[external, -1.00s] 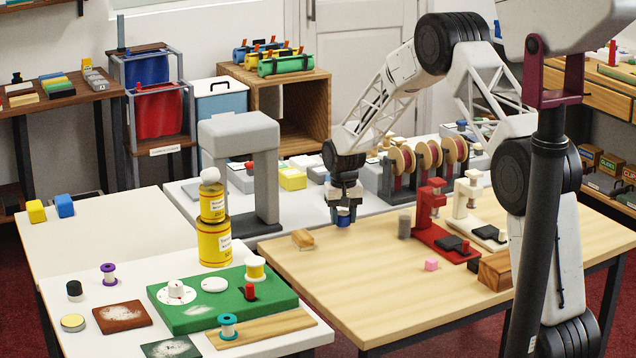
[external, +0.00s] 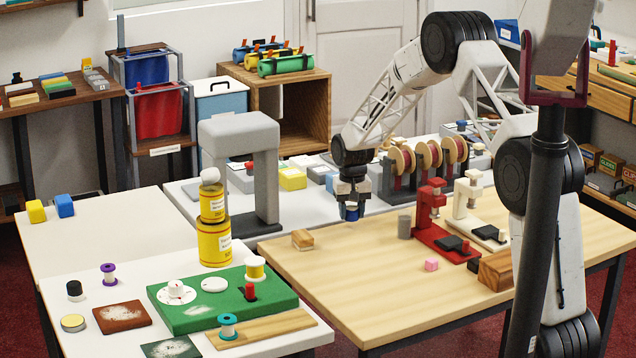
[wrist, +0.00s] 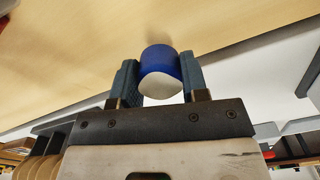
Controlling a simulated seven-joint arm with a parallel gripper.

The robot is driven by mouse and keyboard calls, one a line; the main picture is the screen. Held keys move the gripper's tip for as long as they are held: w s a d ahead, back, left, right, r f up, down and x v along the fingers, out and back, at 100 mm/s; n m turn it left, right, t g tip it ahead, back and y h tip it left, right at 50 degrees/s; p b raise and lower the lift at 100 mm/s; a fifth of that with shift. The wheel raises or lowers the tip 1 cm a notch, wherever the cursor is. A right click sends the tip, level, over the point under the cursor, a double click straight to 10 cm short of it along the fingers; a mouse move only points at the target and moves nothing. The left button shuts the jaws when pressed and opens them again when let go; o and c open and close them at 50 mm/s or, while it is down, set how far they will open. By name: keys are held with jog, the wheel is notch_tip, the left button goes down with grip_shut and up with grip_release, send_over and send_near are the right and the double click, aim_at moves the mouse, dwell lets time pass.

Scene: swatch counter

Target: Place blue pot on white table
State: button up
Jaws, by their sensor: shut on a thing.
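The blue pot (wrist: 158,62) is a small blue cylinder with a whitish end, held between the two fingers of my gripper (wrist: 160,80) in the wrist view. In the external view my gripper (external: 351,205) is shut on the blue pot (external: 351,214), which hangs a little above the back part of the wooden table (external: 350,285). The white table (external: 110,232) stands to the left, with a front white section and a back white counter behind the wooden table. The fingers hide the sides of the pot.
A wood block (external: 303,239) and a grey cylinder (external: 404,226) sit near my gripper. A red press (external: 440,230) stands to the right. Stacked yellow tins (external: 214,240), a grey arch-shaped machine (external: 240,140) and a green board (external: 205,310) stand left. The white table's back left is mostly bare.

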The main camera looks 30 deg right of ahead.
jog(key=r, duration=0.5)
jog(key=s+r, duration=0.1)
jog(key=r, duration=0.2)
jog(key=shift+d, duration=0.15)
jog(key=s+d+m, duration=0.2)
jog(key=s+m, duration=0.3)
jog(key=s, duration=1.6)
jog(key=s+d+m, duration=0.2)
jog(key=s+m, duration=0.3)
jog(key=s, duration=1.6)
jog(key=shift+w+f, duration=0.15)
jog(key=shift+f, duration=1.15)
jog(key=shift+w+f, duration=0.1)
jog(key=shift+f, duration=1.2)
jog(key=shift+w, duration=0.1)
send_over(431, 249)
jog(key=s+a, duration=0.3)
jog(key=s, duration=0.2)
jog(key=shift+w+a+f, duration=0.2)
jog(key=shift+w+f, duration=0.05)
jog(key=shift+f, duration=0.5)
jog(key=shift+f, duration=1.75)
